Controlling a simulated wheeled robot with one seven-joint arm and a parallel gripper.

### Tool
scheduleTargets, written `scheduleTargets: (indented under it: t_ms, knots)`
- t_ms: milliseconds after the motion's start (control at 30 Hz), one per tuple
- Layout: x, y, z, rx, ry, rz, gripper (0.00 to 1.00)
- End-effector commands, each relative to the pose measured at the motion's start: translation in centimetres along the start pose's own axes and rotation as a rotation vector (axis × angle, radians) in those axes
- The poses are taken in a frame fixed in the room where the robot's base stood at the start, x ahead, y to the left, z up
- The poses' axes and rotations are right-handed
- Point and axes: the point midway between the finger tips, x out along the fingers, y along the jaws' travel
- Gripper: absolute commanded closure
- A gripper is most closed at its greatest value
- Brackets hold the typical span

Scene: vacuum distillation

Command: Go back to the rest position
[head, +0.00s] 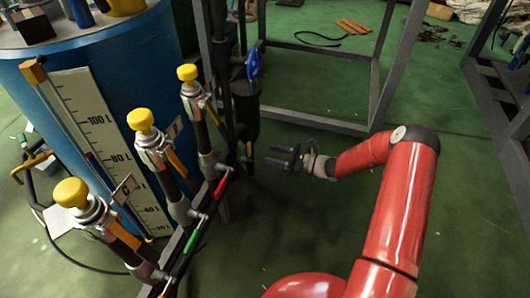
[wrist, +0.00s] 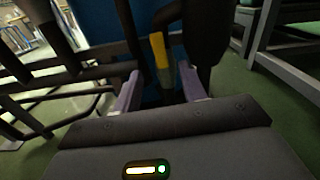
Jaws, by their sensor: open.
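My gripper (head: 281,155) is at the end of my red arm, near the middle of the head view, pointing left toward the pipe stand. Its two fingers are apart, and I see nothing held between them. In the wrist view the two purple-grey fingers of my gripper (wrist: 162,88) stand apart at left and right. A yellow strip (wrist: 161,55) shows beyond the gap between them, with dark pipes on both sides. I cannot tell from this view how far away the strip is.
A blue tank (head: 165,60) with a white level scale (head: 95,120) stands at the left. Yellow-capped valves (head: 140,120) and a pipe with red and green handles (head: 222,186) are in front of it. A grey metal frame (head: 316,121) stands behind my gripper. Green floor is clear below.

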Motion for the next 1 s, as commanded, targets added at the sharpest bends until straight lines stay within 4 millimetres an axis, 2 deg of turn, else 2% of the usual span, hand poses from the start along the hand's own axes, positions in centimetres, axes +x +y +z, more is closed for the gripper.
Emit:
scheduleTargets:
  t_ms: [133, 533, 633, 767, 1000]
  knots:
    - [-0.5, 0.0, 0.0, 0.0, 0.0, 0.0, 0.58]
    - [-0.5, 0.0, 0.0, 0.0, 0.0, 0.001, 0.58]
    - [-0.4, 0.2, 0.5, -0.016, 0.009, 0.016, 0.58]
    - [-0.1, 1.4, 3.1, -0.104, 0.068, 0.101, 0.58]
    - [-0.6, 6.5, 10.7, -0.421, 0.289, 0.392, 0.58]
